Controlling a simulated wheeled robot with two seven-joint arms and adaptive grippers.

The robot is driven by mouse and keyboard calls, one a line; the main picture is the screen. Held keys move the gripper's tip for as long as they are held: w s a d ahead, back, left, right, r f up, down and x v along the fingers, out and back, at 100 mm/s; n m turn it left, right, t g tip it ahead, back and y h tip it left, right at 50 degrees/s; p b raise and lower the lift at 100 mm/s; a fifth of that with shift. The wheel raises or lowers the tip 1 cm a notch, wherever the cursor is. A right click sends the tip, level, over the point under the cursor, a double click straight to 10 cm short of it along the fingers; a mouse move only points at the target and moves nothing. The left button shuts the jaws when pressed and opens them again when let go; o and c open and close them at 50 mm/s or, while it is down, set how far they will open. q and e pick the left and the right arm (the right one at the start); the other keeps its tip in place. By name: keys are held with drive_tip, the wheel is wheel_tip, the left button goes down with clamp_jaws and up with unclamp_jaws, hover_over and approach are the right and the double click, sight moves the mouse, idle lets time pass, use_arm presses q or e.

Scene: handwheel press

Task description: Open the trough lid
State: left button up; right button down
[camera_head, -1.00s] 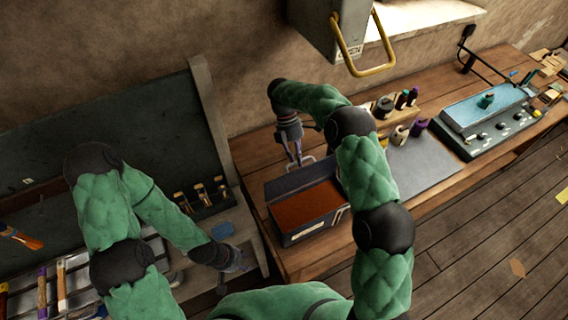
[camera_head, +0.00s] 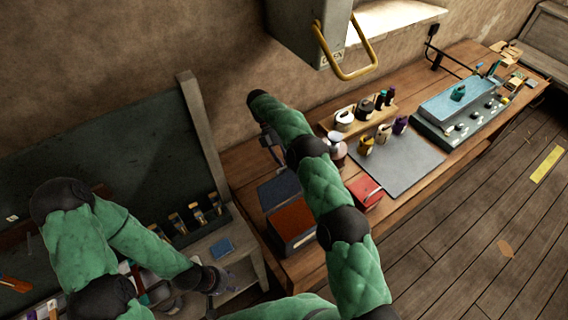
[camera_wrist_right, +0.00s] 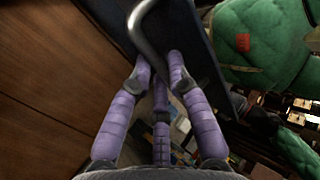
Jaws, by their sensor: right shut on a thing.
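The trough (camera_head: 303,243) is a dark box on the wooden bench with a reddish-brown inside in view. Its blue-grey lid (camera_head: 279,190) is raised and leans back at the far side; my right arm covers part of the trough. My right gripper (camera_head: 277,160) is at the lid's far edge, partly hidden in the head view. In the right wrist view, its purple fingers (camera_wrist_right: 160,75) are shut on the grey bent lid handle (camera_wrist_right: 147,35), next to the dark lid panel (camera_wrist_right: 190,35). My left gripper (camera_head: 228,281) is low at the left, away from the trough; its jaws are unclear.
A red box (camera_head: 367,193) stands right of the trough. Bottles (camera_head: 366,145) and a grey mat (camera_head: 405,160) lie beyond it, then a blue-topped device (camera_head: 460,105). A yellow-handled grey box (camera_head: 310,30) hangs above. A rack of small bottles (camera_head: 197,217) stands at left.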

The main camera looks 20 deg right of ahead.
drive_tip(key=shift+s+f, duration=0.3)
drive_tip(key=shift+f, duration=0.3)
drive_tip(key=c, duration=1.2)
unclamp_jaws()
drive_tip(key=shift+o, duration=0.2)
drive_tip(key=shift+w+d+r, duration=0.1)
drive_tip(key=shift+d+r, duration=0.05)
drive_tip(key=shift+r, duration=0.3)
